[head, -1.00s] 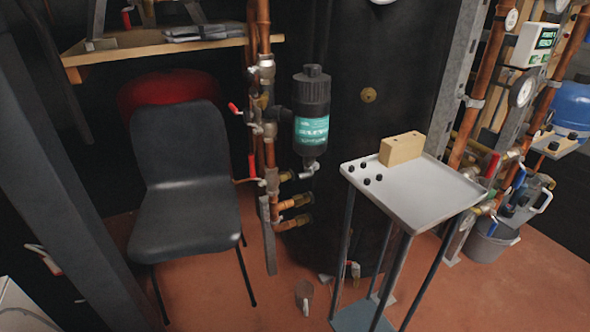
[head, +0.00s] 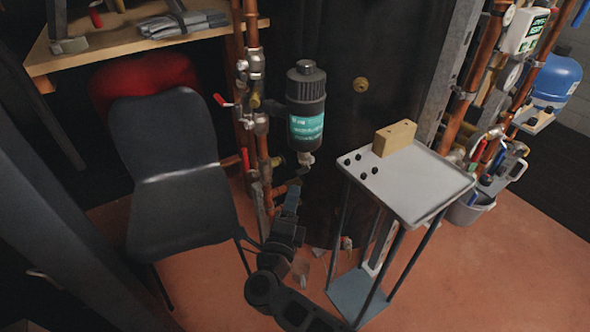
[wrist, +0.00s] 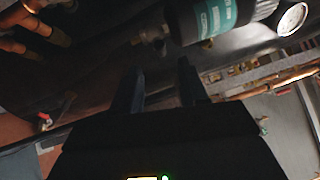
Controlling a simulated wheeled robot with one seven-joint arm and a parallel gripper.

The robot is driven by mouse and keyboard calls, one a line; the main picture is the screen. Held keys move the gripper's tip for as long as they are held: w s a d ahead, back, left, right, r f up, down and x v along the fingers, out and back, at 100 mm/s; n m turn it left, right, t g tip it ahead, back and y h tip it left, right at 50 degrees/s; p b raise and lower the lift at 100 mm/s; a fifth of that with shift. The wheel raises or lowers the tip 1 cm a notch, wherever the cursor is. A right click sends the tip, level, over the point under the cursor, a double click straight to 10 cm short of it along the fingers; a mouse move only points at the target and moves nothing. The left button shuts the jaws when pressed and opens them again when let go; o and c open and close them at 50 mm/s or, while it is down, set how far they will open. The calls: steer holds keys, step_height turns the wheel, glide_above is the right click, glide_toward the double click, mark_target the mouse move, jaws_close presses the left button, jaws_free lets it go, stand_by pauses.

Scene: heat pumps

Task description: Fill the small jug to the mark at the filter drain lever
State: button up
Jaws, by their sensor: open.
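The magnetic filter (head: 306,95) is a black canister with a teal label, fixed upright to the copper pipework. Its drain fitting (head: 305,158) with a pale lever sits at its bottom. My gripper (head: 292,190) is just below the filter's drain, with my arm coming up from the bottom. In the wrist view the gripper (wrist: 160,85) is open and empty, its two dark fingers apart, and the filter (wrist: 212,18) shows tilted at the top.
A black chair (head: 170,150) stands to the left. A tall stand with a white tray top (head: 425,190) is to the right, bearing a wooden block (head: 394,138) and several black knobs. A grey bucket (head: 468,208) is farther right. Red floor is open in front.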

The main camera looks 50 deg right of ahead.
steer(key=x, duration=0.7)
steer(key=shift+w+d, duration=0.2)
steer(key=shift+d, duration=0.1)
jaws_close()
